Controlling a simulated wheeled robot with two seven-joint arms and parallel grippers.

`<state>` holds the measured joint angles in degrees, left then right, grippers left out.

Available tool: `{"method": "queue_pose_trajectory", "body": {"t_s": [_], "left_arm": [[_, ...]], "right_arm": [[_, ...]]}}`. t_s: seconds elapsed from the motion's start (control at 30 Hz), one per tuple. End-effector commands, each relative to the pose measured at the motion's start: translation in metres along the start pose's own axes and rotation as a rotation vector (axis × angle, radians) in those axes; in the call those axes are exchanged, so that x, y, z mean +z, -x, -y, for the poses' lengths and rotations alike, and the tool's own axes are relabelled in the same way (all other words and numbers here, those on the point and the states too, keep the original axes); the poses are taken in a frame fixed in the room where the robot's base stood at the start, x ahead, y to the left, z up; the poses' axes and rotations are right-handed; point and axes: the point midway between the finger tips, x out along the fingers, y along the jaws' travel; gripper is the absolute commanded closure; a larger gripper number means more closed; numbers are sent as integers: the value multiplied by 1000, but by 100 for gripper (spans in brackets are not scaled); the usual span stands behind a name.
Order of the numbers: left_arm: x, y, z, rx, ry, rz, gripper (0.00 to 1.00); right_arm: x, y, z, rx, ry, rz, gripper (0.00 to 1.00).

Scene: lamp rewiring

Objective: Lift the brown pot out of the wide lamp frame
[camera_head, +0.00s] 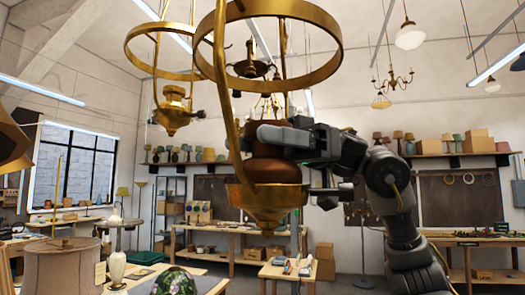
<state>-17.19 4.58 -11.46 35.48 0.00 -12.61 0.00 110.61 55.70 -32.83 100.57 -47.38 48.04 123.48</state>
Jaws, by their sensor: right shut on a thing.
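The wide lamp frame (335,62) hangs in the near middle, a brass ring with curved arms running down to a brass cup (265,207). The brown pot (276,171) is upright at the cup, inside the frame's arms. Its lower edge meets the cup's rim in the picture; I cannot tell whether it rests there or is slightly raised. My right gripper (283,134) reaches in from the right and is shut on the brown pot at its upper part, hiding its top. My left gripper is not in view.
A second brass lamp frame (173,108) hangs at the left, behind the wide one. A curved brass arm (224,90) passes close left of my gripper. A fabric lampshade (64,270) and a patterned shade (174,283) stand below left. Workbenches line the back wall.

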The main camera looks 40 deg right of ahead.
Motion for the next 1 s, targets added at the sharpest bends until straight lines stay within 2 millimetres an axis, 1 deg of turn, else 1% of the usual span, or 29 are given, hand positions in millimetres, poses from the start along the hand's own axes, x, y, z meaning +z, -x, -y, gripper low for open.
{"method": "queue_pose_trajectory", "body": {"t_s": [0.17, 0.37, 0.4, 0.47, 0.63, 0.73, 0.83, 0.9, 1.0], "left_arm": [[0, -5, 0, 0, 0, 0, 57], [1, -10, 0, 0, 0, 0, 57], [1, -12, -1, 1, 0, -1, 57], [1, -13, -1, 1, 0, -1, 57], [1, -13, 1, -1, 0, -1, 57], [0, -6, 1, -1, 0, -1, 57], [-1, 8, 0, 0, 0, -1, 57], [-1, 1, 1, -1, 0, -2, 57], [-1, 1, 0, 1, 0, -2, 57]], "right_arm": [[-12, 0, 1, -2, 2, -2, 75], [-35, 0, 2, -2, 3, -2, 75], [-33, 11, 0, 4, 0, -4, 75], [-32, 24, 0, 4, -1, -4, 75], [-34, 65, 1, 3, 0, -6, 75], [-37, 94, 1, 6, -1, -7, 75], [-40, 125, 2, 6, -1, -7, 75], [-34, 131, 1, 1, 1, 3, 75], [-34, 145, 2, 2, 4, 1, 75]]}}
